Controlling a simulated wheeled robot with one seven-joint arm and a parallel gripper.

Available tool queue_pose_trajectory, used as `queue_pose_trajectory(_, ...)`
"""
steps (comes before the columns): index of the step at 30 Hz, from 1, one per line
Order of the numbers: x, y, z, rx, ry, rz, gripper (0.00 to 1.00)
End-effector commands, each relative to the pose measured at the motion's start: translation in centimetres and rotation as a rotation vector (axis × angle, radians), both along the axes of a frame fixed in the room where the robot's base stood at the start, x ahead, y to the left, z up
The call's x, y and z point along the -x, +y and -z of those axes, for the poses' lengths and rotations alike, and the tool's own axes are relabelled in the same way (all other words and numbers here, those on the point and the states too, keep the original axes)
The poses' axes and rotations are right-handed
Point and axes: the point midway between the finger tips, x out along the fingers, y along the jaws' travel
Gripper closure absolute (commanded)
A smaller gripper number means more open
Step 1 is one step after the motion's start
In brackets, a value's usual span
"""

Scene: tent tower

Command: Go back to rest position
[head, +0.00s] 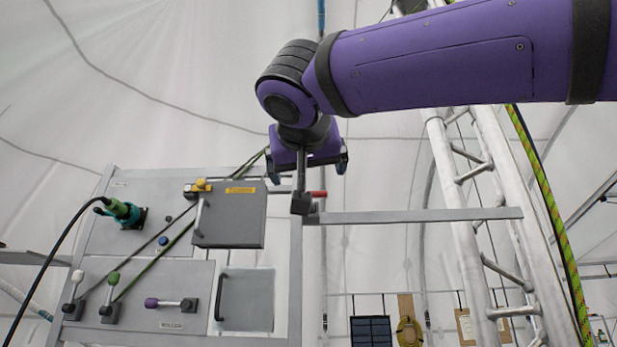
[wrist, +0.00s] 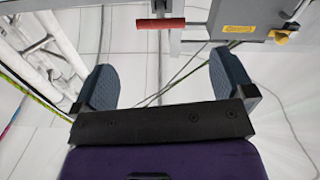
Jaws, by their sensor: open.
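My purple arm reaches in from the right in the head view, and my gripper (head: 322,170) hangs in front of the post at the panel's right edge. In the wrist view my gripper (wrist: 165,85) has its two blue-grey fingers wide apart with nothing between them. A red handle (head: 318,194) sits on a dark block near the gripper in the head view. The red handle (wrist: 160,23) also shows beyond the fingertips in the wrist view, apart from them.
A grey panel (head: 150,190) at the left carries levers, a green connector with a black cable, and a grey box (head: 230,215) with a yellow label. A horizontal metal bar (head: 420,215) runs right from the post. A metal ladder (head: 460,220) and a green rope (head: 545,190) stand at the right.

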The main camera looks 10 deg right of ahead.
Motion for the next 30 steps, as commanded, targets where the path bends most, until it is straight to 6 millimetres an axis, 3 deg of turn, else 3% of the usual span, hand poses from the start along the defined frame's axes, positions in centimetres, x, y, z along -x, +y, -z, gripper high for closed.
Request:
queue_pose_trajectory(22,0.4,-0.1,0.4,0.006,0.01,0.003,0.0)
queue_pose_trajectory(26,-0.1,-1.8,3.3,0.044,0.089,0.027,0.0)
queue_pose_trajectory(30,-0.7,-6.0,10.1,0.104,0.271,0.068,0.0)
